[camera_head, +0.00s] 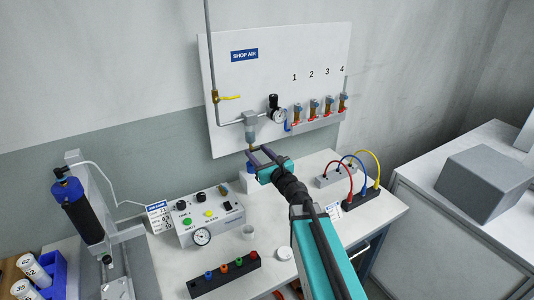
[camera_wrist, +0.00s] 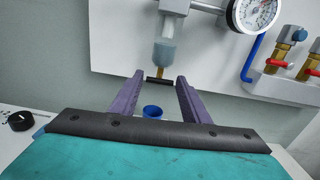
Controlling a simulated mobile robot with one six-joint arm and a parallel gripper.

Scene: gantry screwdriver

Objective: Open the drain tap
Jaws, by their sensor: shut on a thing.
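The filter bowl (camera_head: 250,132) hangs under the air line on the white panel. It also shows in the wrist view (camera_wrist: 164,50), with pale liquid inside. The drain tap (camera_wrist: 160,79) is a brass stem with a small black crossbar at its bottom end. My gripper (camera_wrist: 159,83) has its two purple fingers on either side of this crossbar and is shut on it. In the head view my gripper (camera_head: 257,154) reaches up to the panel just below the bowl. A blue cup (camera_wrist: 152,111) stands below the tap, seen between the fingers.
A pressure gauge (camera_head: 278,116) and several numbered valves with red handles (camera_head: 313,119) sit right of the bowl. A yellow-handled valve (camera_head: 229,97) is up left. A control box (camera_head: 208,218) and a black rack (camera_head: 225,275) stand on the bench. Cables loop (camera_head: 362,165) at the right.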

